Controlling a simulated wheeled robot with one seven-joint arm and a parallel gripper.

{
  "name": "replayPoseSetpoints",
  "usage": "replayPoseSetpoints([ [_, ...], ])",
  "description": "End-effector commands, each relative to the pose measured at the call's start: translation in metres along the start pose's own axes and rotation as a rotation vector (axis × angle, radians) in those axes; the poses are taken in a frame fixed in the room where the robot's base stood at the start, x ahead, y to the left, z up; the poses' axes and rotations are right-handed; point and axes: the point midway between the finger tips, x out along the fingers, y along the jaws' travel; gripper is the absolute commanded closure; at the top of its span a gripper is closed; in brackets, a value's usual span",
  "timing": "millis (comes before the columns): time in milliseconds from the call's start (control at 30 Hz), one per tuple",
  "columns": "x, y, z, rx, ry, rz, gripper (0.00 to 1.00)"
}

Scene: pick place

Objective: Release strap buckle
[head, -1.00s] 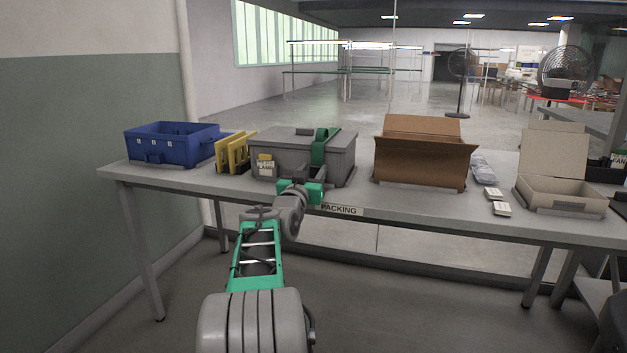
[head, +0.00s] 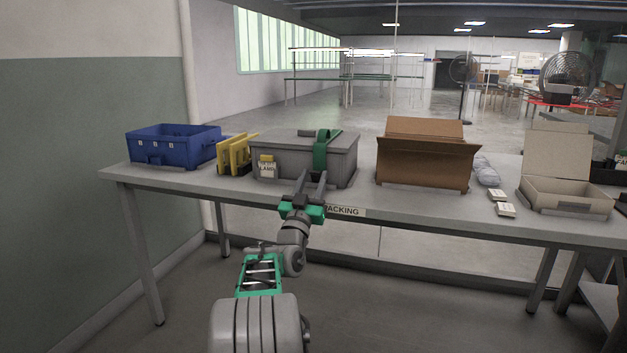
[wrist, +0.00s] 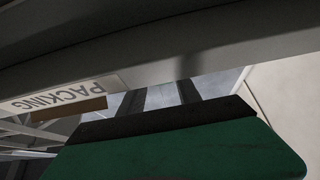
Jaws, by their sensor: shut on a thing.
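A lidded grey box (head: 285,160) stands on the packing table with a green strap (head: 321,148) over its lid and down its front. My gripper (head: 312,176) is at the box's front, by the lower end of the strap. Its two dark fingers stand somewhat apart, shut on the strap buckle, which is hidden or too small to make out. In the wrist view the gripper's green body and dark fingers (wrist: 160,97) show below the table's edge, and the fingertips are hidden behind it.
A blue bin (head: 172,146) and yellow upright holders (head: 236,153) stand left of the box. An open brown carton (head: 425,165) stands to the right, then small white boxes (head: 501,202) and a beige open box (head: 567,198). The table's front edge (head: 400,216) lies under my gripper.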

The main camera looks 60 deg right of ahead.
Motion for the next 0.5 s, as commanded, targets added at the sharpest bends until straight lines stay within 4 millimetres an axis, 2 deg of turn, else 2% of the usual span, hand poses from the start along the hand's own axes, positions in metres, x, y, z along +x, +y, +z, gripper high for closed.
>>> replayPoseSetpoints([
  [133,0.0001,-0.0002,-0.0003,0.001,0.000,0.000,1.00],
  [167,0.0001,-0.0002,-0.0003,0.001,0.000,0.000,0.58],
  [400,0.0002,0.0000,-0.0002,0.000,-0.001,0.000,0.39],
  [500,0.0002,0.0000,-0.0002,0.000,-0.001,0.000,0.38],
])
